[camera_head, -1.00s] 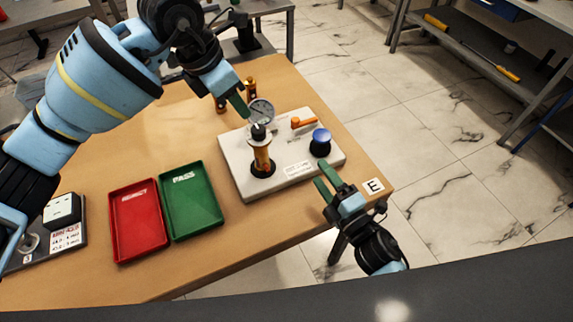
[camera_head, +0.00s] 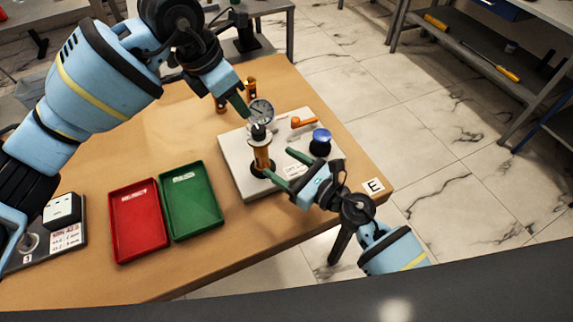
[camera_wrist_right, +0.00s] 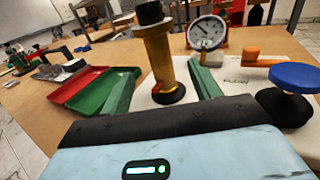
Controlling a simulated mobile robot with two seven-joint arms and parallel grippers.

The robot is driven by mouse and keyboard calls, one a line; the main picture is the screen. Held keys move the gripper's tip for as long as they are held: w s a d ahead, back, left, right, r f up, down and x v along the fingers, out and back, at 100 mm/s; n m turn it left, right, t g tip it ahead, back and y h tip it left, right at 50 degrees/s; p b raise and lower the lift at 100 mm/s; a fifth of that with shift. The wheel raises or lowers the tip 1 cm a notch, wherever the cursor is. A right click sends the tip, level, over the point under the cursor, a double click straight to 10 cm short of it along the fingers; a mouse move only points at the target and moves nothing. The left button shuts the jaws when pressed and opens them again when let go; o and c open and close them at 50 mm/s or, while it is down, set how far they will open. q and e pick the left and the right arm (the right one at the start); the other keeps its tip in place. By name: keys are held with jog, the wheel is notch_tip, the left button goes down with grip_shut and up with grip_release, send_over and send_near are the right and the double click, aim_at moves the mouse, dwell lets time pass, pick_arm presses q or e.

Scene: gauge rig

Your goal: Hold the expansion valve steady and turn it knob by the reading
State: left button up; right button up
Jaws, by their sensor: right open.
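The expansion valve (camera_head: 262,158) is an upright brass-orange cylinder with a black knob (camera_head: 259,132) on top, standing in a black ring on the pale rig plate (camera_head: 237,160). It also shows in the right wrist view (camera_wrist_right: 160,62). A dial gauge (camera_head: 262,111) stands behind it; its reading is too small to tell. My left gripper (camera_head: 242,106) is just above and behind the knob; its jaw gap cannot be made out. My right gripper (camera_head: 278,165) is open, low at the valve's front right. In the right wrist view the valve appears between its green fingers, without visible contact.
A blue round knob (camera_head: 321,138) and an orange lever (camera_head: 302,122) are on the plate's right side. A red tray (camera_head: 137,246) and a green tray (camera_head: 192,224) lie to the left. Two more brass valves (camera_head: 250,86) stand behind the plate.

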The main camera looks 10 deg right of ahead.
aim_at(267, 154)
jog(key=x, duration=0.7)
jog(key=shift+w+a, duration=0.1)
jog(key=shift+w, duration=0.1)
